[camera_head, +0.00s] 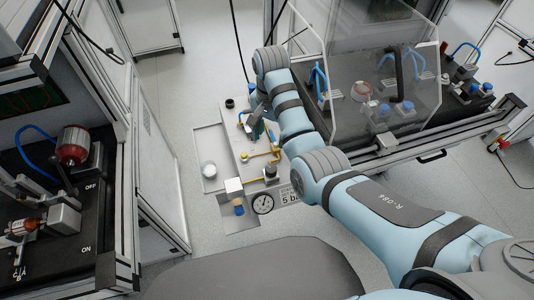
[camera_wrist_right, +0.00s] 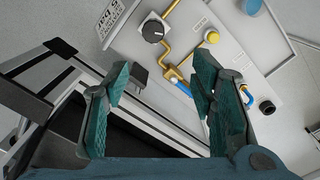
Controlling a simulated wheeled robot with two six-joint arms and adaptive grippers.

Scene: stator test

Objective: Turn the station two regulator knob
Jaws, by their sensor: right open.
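The black regulator knob (camera_head: 270,172) sits on a pale block beside the gold-coloured pipe on the panel (camera_head: 228,140). In the right wrist view this knob (camera_wrist_right: 153,32) shows near the top, beyond the fingertips and apart from them. My right gripper (camera_head: 256,122) hangs over the far part of the panel, partly hidden by my forearm. In the wrist view its teal fingers (camera_wrist_right: 163,70) are spread wide with nothing between them. My left gripper shows in neither view. I cannot tell which station number this panel bears.
A pressure gauge (camera_head: 262,203) and a "5 bar" label sit at the panel's near edge. A clear guard (camera_head: 375,70) stands right of my arm. A bench with a red motor (camera_head: 73,145) stands at left. Grey floor lies between.

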